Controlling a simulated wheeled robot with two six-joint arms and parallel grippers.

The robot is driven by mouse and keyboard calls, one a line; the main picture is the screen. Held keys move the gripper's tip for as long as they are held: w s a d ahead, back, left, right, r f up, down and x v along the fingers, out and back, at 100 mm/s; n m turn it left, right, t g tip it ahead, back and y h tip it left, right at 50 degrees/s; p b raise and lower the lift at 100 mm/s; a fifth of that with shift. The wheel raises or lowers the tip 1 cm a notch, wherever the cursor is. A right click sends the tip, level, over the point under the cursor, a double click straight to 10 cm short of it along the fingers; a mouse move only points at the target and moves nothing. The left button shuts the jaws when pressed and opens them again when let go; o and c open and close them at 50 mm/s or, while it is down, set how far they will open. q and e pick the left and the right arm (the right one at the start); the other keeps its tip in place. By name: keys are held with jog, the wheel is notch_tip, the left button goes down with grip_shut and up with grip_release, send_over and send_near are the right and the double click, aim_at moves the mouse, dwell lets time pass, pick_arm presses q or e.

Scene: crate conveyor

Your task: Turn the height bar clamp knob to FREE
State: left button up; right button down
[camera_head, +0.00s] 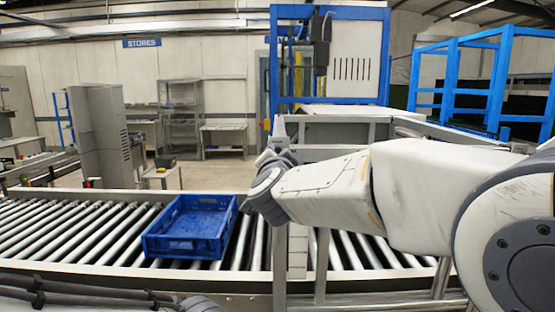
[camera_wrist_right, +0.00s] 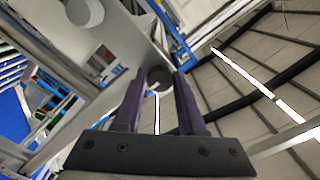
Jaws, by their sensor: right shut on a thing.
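The clamp knob (camera_wrist_right: 160,76) is a dark round piece with a light mark, between the fingertips in the right wrist view. It sits against a light grey post or plate. My right gripper (camera_wrist_right: 159,82) has its two dark purple fingers on either side of the knob and is shut on it. In the head view my right arm reaches in from the right, and its wrist largely hides the gripper and knob beside a grey upright post. The FREE marking cannot be read. My left gripper is not in view.
A blue crate (camera_head: 183,247) stands on the roller conveyor (camera_head: 90,228), left of my right wrist. A blue-framed machine (camera_head: 384,60) stands behind the arm. Grey posts and rails surround the wrist. The rollers left of the crate are clear.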

dwell(0.3)
jog(key=shift+c, duration=2.4)
grip_release()
jog(key=shift+s, duration=0.15)
jog(key=s+b, duration=0.1)
jog(key=s, duration=0.9)
jog(key=shift+s+b, duration=0.15)
jog(key=shift+b, duration=0.25)
